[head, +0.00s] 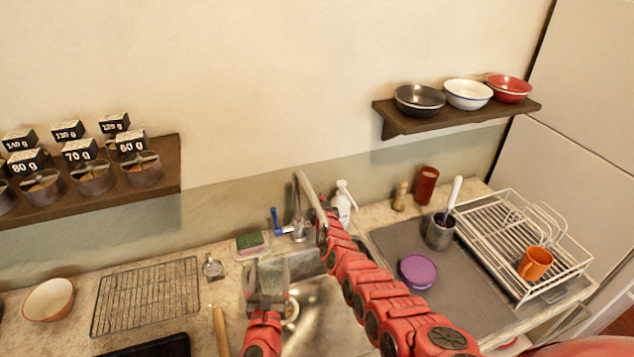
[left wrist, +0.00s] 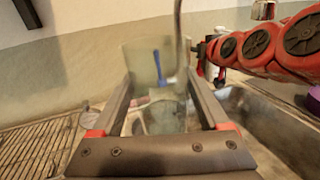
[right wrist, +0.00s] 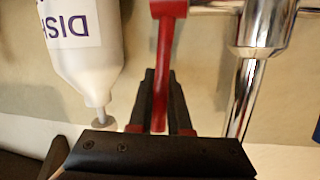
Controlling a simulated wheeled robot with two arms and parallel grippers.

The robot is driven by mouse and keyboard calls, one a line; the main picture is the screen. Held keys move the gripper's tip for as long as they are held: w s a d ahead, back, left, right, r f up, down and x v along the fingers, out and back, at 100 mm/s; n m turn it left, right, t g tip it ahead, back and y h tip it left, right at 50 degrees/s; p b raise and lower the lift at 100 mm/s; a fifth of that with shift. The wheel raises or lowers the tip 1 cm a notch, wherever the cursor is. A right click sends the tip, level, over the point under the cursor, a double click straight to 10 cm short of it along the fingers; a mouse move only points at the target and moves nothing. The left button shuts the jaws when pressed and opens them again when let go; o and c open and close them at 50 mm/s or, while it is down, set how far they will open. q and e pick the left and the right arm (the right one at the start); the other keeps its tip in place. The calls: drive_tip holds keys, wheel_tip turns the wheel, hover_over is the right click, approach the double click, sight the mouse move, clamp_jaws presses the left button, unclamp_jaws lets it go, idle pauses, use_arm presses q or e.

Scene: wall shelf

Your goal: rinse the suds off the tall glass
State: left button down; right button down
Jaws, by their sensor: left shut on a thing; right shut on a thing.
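The tall glass (left wrist: 152,62) is clear and stands up between the fingers of my left gripper (left wrist: 160,108), which is shut on it. In the head view my left gripper (head: 267,298) holds the glass over the left part of the sink (head: 318,312), near the tap. Suds on the glass are too faint to tell. The chrome tap (head: 303,190) has a blue lever (head: 279,223) at its left. My right gripper (right wrist: 157,105) is shut on a red lever (right wrist: 163,55) beside the chrome tap body (right wrist: 264,30). I cannot tell whether water runs.
A white soap bottle (head: 343,203) stands behind my right arm. A sponge (head: 250,241) lies left of the tap. A wire rack (head: 146,295) is at left. A purple-topped tub (head: 418,271) and dish rack (head: 520,245) are at right.

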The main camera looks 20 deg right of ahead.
use_arm(q)
drive_tip(key=shift+w+r, duration=0.3)
drive_tip(key=shift+r, duration=0.6)
drive_tip(key=shift+w+f, duration=0.1)
drive_tip(key=shift+w, duration=0.05)
use_arm(e)
drive_tip(key=shift+r, duration=0.15)
drive_tip(key=c, duration=1.1)
unclamp_jaws()
drive_tip(key=shift+w, duration=0.1)
drive_tip(key=shift+o, duration=1.2)
